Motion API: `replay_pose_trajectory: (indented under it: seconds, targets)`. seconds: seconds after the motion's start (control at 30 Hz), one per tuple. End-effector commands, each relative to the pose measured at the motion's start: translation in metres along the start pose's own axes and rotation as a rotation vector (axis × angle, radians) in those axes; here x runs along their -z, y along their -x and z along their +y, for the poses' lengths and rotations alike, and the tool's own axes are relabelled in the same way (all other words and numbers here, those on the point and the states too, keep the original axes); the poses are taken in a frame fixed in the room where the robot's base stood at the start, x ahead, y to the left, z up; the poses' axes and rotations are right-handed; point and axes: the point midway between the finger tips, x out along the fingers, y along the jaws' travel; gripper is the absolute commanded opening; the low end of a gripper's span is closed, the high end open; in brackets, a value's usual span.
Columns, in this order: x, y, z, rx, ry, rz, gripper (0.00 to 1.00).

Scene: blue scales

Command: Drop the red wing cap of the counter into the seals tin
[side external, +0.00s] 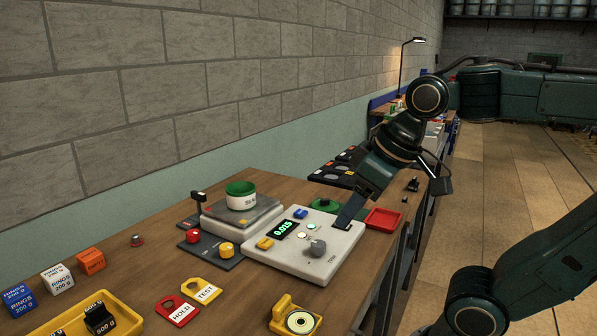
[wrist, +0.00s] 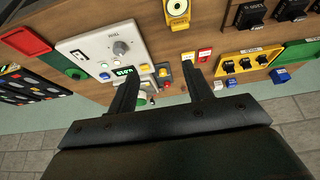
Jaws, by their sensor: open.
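The counter appears to be the white console (side external: 328,263), with a lit green display (side external: 285,230), a grey knob and small yellow and blue caps. I cannot make out a red wing cap on it. A round red knob (side external: 192,236) stands on a dark plate to its left. A green-rimmed white tin (side external: 241,200), its label only partly readable, sits on the grey scale platform behind; I take it for the seals tin. In the wrist view the open fingers (wrist: 162,74) point toward the bench.
A yellow knob (side external: 226,249) stands beside the red one. An empty red tray (side external: 384,219) is right of the console. Red HOLD (side external: 177,310) and yellow TEST (side external: 202,289) tags lie in front. Weight blocks (side external: 58,278) and a yellow tray (side external: 125,309) occupy the near left.

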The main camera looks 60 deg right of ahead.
Motion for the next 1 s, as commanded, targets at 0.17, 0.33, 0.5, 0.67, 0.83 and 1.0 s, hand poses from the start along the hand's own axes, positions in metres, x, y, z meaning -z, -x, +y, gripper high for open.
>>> replay_pose_trajectory:
  seconds: [0.17,0.33,0.5,0.67,0.83,1.0]
  targets:
    - [-0.031,-0.010,-0.004,0.007,-0.001,0.025,0.50]
    - [-0.040,-0.014,-0.004,0.009,-0.002,0.032,0.50]
    - [-0.040,-0.014,-0.004,0.009,-0.002,0.032,0.50]
    - [-0.040,-0.014,-0.004,0.009,-0.002,0.032,0.50]
    - [-0.040,-0.014,-0.004,0.009,-0.002,0.032,0.50]
    - [-0.039,-0.014,-0.004,0.009,-0.002,0.032,0.50]
